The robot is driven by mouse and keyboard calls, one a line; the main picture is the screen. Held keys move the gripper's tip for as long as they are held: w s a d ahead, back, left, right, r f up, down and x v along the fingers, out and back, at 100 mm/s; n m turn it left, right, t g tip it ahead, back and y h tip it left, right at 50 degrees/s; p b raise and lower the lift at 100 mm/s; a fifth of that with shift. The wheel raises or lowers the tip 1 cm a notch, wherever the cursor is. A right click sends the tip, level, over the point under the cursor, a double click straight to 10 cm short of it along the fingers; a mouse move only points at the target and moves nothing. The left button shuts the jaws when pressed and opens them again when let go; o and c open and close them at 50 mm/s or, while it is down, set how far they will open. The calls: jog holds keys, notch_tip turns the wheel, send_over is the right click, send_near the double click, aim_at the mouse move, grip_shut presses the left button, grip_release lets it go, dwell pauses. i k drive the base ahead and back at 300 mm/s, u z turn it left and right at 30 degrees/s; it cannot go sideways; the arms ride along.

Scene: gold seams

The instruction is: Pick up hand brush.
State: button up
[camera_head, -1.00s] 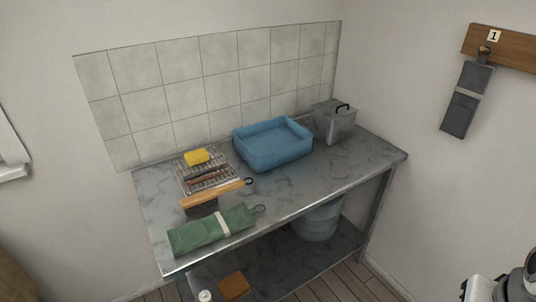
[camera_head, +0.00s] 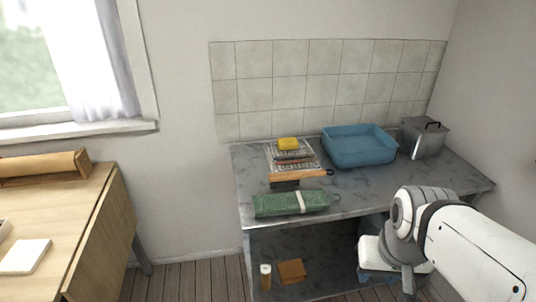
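The hand brush (camera_head: 299,176) has a long light-wood handle, a dark loop at its right end and dark bristles under its left part. It lies on the grey stone-topped table, between the wire rack and the green roll. My arm reaches in from the right edge, in front of the table's right part. My gripper (camera_head: 408,282) is at the lower end of the arm, to the right of the brush, nearer the camera and apart from it. Its fingers are too small and partly hidden to tell open from shut.
The table (camera_head: 395,185) also bears a wire rack (camera_head: 272,158) with a yellow sponge (camera_head: 288,143), a green roll (camera_head: 275,205), a blue basin (camera_head: 362,150) and a lidded metal bin (camera_head: 424,140). A brown block (camera_head: 292,271) sits on the lower shelf. A wooden desk (camera_head: 75,225) stands left.

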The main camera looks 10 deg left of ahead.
aim_at(286, 179)
jog(key=u, duration=0.05)
jog(key=i, duration=1)
jog(key=u, duration=0.05)
